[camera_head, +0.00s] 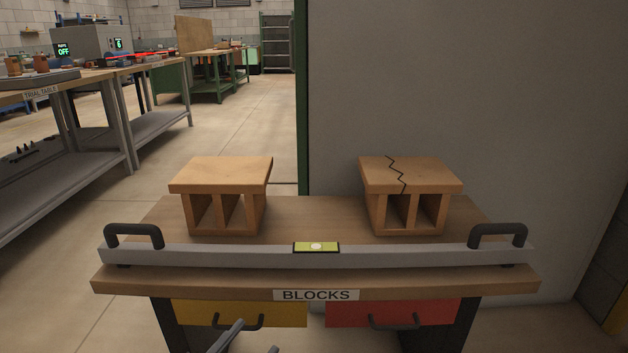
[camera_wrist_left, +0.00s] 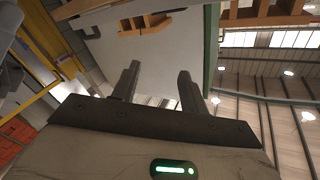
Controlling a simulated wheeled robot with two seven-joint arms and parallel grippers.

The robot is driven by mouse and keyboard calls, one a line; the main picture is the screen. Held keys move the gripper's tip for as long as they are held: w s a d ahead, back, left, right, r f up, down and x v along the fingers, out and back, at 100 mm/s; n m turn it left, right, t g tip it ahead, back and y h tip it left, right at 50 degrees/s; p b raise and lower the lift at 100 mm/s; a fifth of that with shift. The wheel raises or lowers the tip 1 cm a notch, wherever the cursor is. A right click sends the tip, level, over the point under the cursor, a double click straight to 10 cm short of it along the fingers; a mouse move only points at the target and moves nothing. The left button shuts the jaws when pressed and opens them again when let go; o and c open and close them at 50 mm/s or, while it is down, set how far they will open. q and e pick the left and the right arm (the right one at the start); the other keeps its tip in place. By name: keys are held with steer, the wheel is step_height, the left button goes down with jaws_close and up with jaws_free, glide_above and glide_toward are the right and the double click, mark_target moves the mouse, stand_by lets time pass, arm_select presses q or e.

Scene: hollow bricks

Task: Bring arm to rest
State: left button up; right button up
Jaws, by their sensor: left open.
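My left gripper (camera_head: 254,338) shows only as grey fingertips at the bottom edge of the head view, low in front of the table and apart from the bricks. In the left wrist view its two dark fingers (camera_wrist_left: 157,84) stand apart with nothing between them. A plain hollow brick (camera_head: 221,175) stands on the left of the table. A second hollow brick (camera_head: 430,176), with a dark zigzag crack line across its top, stands on the right. My right gripper is in neither view.
A grey bar (camera_head: 420,254) with two black handles and a yellow-green level vial lies along the front of the wooden table (camera_head: 315,216). Below are a yellow drawer (camera_head: 200,313) and a red drawer (camera_head: 440,313). Workbenches stand at the left; a grey wall is behind right.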

arm_select(q)
steer(key=s+f+n+g+y+b, duration=0.15)
steer(key=s+f+n+g, duration=0.25)
steer(key=s+f+n, duration=0.4)
steer(key=s+a+r+g+y+p, duration=0.1)
steer(key=a+r+y+p, duration=0.2)
steer(key=r+p, duration=0.9)
steer(key=a+p, duration=0.1)
steer(key=p, duration=1)
steer(key=shift+a+g, duration=0.4)
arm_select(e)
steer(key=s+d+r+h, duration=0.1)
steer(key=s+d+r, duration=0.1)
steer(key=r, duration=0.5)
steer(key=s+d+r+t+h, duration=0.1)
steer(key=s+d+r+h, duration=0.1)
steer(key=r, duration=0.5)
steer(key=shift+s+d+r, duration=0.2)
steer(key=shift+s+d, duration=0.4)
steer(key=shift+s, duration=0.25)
arm_select(q)
steer(key=shift+s+r+y, duration=0.1)
steer(key=shift+y, duration=0.15)
